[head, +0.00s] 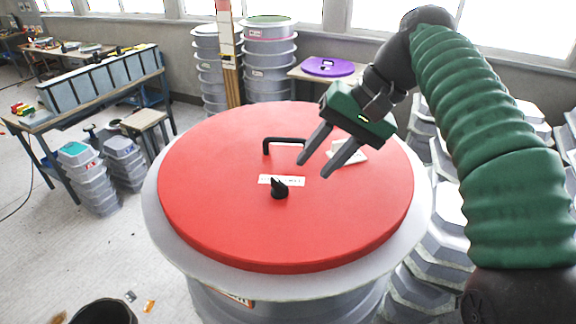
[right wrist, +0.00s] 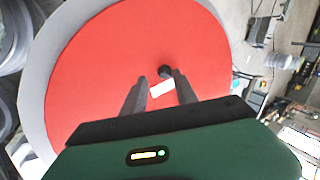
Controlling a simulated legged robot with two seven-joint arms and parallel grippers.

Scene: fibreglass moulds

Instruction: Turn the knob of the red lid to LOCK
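The red lid (head: 220,220) lies flat on a large grey drum (head: 150,215) in the middle of the head view. A small black knob (head: 280,188) stands near the lid's middle, beside a white label (head: 266,180) with print too small to read. A black bar handle (head: 284,141) is behind it on the lid. My right gripper (head: 317,167) is open and empty above the lid, to the right of the knob, its fingers pointing down and left. In the right wrist view the knob (right wrist: 165,72) shows just beyond the fingertips. My left gripper is not in view.
A white paper (head: 348,152) lies on the lid behind my right gripper. Stacked grey tubs (head: 270,60) stand behind, more at the right. A purple lid (head: 327,66) lies on a back table. A dark bucket (head: 104,312) is at the lower left. The air above the lid's left half is clear.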

